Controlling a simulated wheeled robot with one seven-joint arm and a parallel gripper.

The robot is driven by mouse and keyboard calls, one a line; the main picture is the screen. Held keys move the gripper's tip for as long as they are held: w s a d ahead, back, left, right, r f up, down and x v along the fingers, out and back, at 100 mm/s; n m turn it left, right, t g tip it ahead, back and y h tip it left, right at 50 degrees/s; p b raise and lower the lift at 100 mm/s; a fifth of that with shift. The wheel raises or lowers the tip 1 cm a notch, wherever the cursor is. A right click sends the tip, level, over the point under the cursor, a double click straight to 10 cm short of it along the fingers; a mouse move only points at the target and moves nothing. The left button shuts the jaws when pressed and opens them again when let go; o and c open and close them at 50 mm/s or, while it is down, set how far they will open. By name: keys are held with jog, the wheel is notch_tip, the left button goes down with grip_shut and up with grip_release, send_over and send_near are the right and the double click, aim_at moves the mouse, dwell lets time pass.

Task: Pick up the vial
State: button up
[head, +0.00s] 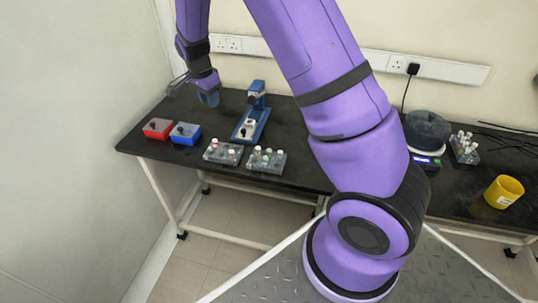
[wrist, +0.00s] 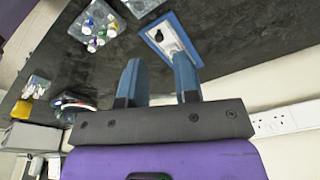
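Several small capped vials stand in two clear racks, a left rack (head: 222,155) and a right rack (head: 266,164), near the front edge of the bench. Their caps look white, red and green; the frames do not show which one the task means. A rack with vials (wrist: 95,27) also shows at the upper left of the wrist view. My gripper (head: 209,97) is above the back left of the bench, behind and apart from the racks. In the wrist view its two blue fingers (wrist: 158,76) are spread, with only dark bench between them.
A blue stand (head: 250,125) stands behind the racks. A red bin (head: 158,129) and a blue bin (head: 185,134) are at the left. A scale (head: 425,150), another vial rack (head: 464,150) and a yellow cup (head: 503,192) are at the right. My arm hides the bench middle.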

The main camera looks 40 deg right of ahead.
jog(key=s+r+n+t+y, duration=0.1)
jog(key=s+r+n, duration=0.2)
jog(key=s+r, duration=0.55)
jog(key=s+r+n+t+y, duration=0.1)
jog(key=s+r+n, duration=0.3)
jog(key=r, duration=0.7)
jog(key=s+r+n+t, duration=0.1)
jog(key=s+r+n, duration=0.3)
jog(key=s, duration=1.4)
jog(key=n+g, duration=0.4)
jog(key=n, duration=2.8)
send_over(269, 150)
notch_tip(269, 150, down, 33)
jog(key=shift+h, duration=0.3)
notch_tip(269, 150, down, 11)
jog(key=shift+w+r, duration=0.1)
